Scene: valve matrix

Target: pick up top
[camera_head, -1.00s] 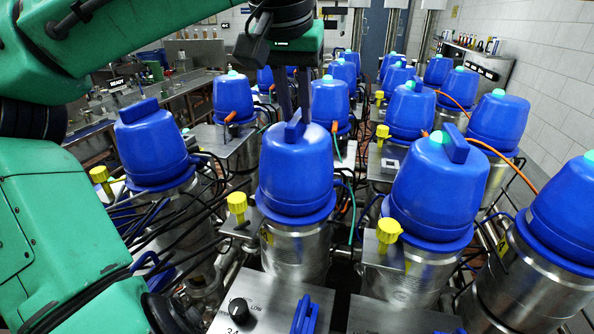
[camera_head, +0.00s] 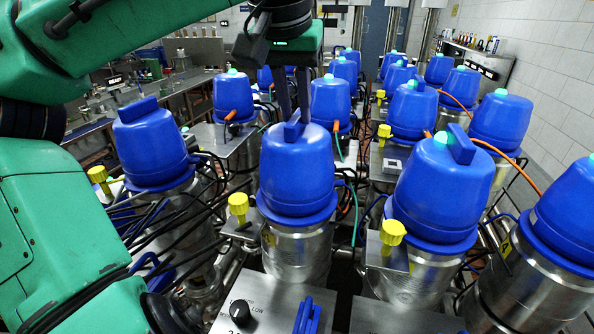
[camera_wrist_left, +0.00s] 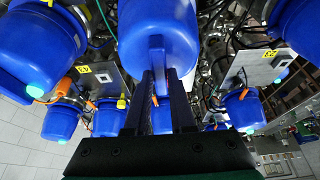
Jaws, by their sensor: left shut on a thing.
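The top (camera_head: 297,170) is a blue dome with a raised bar handle (camera_head: 293,131), on a steel cylinder (camera_head: 297,255) in the middle of the head view. My left gripper (camera_head: 293,106) comes down from above and is shut on the handle. In the left wrist view the top (camera_wrist_left: 180,35) fills the upper middle, and the two dark fingers of my left gripper (camera_wrist_left: 159,78) are on either side of its handle (camera_wrist_left: 156,52). The top looks upright. I cannot tell whether its rim is clear of the cylinder. My right gripper is not in view.
Similar blue-topped units stand close at left (camera_head: 152,150), at right (camera_head: 442,190) and behind (camera_head: 330,103). A yellow valve (camera_head: 239,205) is just left of the cylinder. Black cables (camera_head: 190,215) and an orange hose (camera_head: 515,165) run between units. A knob panel (camera_head: 270,305) lies in front.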

